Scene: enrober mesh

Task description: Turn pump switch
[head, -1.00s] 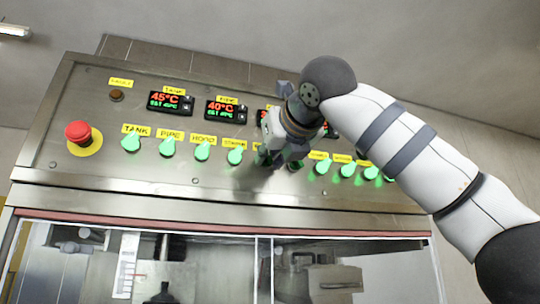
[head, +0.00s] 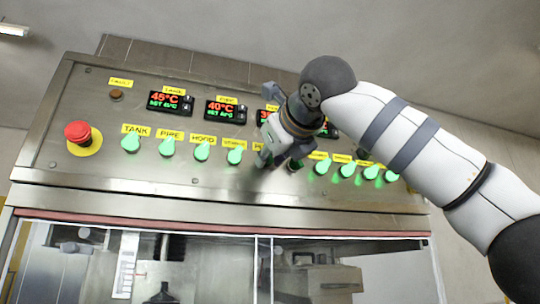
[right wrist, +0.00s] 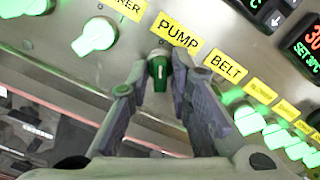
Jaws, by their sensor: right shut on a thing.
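The pump switch (right wrist: 158,72) is a dark green knob just below the yellow PUMP label (right wrist: 179,33) in the right wrist view. It looks unlit, unlike the glowing switches near it. My right gripper (right wrist: 155,78) is shut on this knob, with one finger on each side of it. In the head view, my right gripper (head: 272,158) is at the middle of the panel's switch row and hides the pump switch. My left gripper is not in view.
Lit green switches, such as the tank switch (head: 131,143), run along the sloped steel panel (head: 120,190). A red emergency button (head: 77,132) is at the far left. Temperature displays (head: 226,111) sit above the row. Glass-fronted machinery is below.

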